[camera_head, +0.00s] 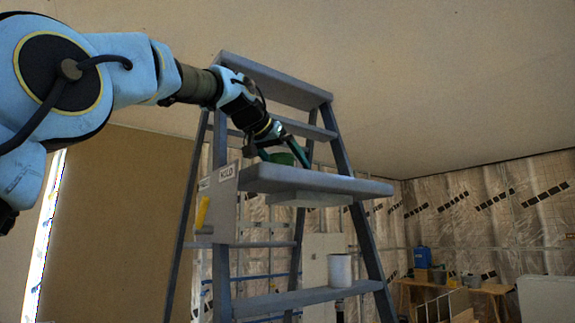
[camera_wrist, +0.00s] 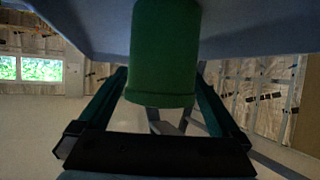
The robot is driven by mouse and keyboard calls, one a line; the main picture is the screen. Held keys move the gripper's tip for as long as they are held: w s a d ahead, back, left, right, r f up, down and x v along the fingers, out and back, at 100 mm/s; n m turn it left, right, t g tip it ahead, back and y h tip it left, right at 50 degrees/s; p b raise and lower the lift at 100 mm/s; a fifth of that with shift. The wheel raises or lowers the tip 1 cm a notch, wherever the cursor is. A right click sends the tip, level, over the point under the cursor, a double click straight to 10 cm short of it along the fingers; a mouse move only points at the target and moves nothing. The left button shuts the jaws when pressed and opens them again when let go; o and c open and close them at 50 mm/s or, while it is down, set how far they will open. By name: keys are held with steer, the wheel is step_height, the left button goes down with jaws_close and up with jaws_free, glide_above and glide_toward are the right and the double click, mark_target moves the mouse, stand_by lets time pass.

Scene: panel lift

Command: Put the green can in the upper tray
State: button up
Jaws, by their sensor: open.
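The green can (camera_head: 283,158) is at the upper tray (camera_head: 345,186) of the stepladder, its lower part hidden behind the tray's rim in the head view. In the wrist view the can (camera_wrist: 163,50) is large and central against the grey-blue tray surface (camera_wrist: 255,25). I cannot see clearly whether its base rests on the tray. My gripper (camera_head: 284,150) reaches in from the upper left. Its fingers show in the wrist view on either side of the can, with visible gaps to it, so my gripper (camera_wrist: 161,85) is open around the can without gripping it.
The stepladder's rails (camera_head: 351,165) and upper steps (camera_head: 275,82) stand close around my arm. A white can (camera_head: 340,270) stands on a lower step (camera_head: 300,300). A yellow object (camera_head: 201,212) hangs at the tray's left side. A workbench (camera_head: 455,288) is far right.

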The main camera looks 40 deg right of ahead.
steer(key=b+v, duration=0.3)
steer(key=v, duration=0.9)
steer(key=shift+b, duration=0.35)
